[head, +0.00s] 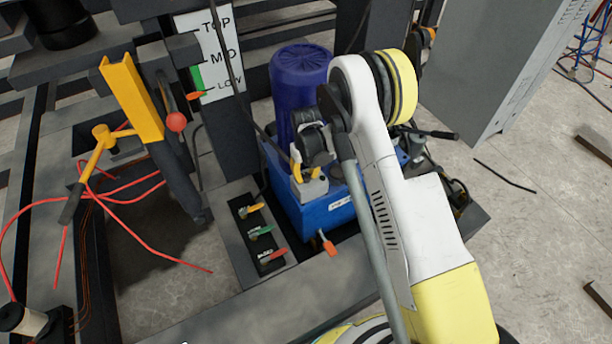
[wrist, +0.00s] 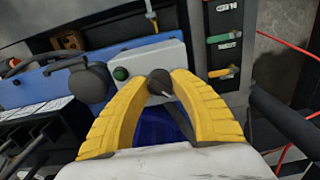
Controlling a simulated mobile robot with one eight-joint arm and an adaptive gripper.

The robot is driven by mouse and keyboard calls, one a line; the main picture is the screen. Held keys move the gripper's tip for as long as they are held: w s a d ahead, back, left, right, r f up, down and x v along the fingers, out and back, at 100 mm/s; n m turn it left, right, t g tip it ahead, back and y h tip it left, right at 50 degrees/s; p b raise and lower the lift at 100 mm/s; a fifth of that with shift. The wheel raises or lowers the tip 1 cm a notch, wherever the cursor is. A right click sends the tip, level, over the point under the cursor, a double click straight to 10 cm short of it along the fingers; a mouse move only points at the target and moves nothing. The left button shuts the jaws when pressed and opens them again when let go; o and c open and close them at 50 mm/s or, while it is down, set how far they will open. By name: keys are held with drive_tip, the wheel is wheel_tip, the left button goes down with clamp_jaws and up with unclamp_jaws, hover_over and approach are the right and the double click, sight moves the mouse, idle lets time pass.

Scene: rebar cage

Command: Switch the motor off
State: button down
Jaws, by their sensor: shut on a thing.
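The blue motor (head: 298,75) stands upright on a blue power unit (head: 315,212). A small light-grey switch box (head: 312,190) is fixed to the unit. My gripper (head: 306,174) is at this box. In the wrist view its yellow fingertips (wrist: 161,85) are closed on the knob, one on each side. The fingers hide part of the knob, and I cannot read its setting.
A valve panel (head: 258,238) with yellow, green and red levers lies left of the unit. An orange-handled lever (head: 328,243) is in front. A TOP/MID/LOW scale board (head: 212,58) and yellow post (head: 132,98) stand left. A grey cabinet (head: 500,65) is behind right.

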sight(306, 174)
drive_tip(key=shift+n, duration=0.3)
drive_tip(key=c, duration=1)
unclamp_jaws()
drive_tip(key=shift+c, duration=0.2)
drive_tip(key=shift+r, duration=0.1)
wheel_tip(306, 174, up, 12)
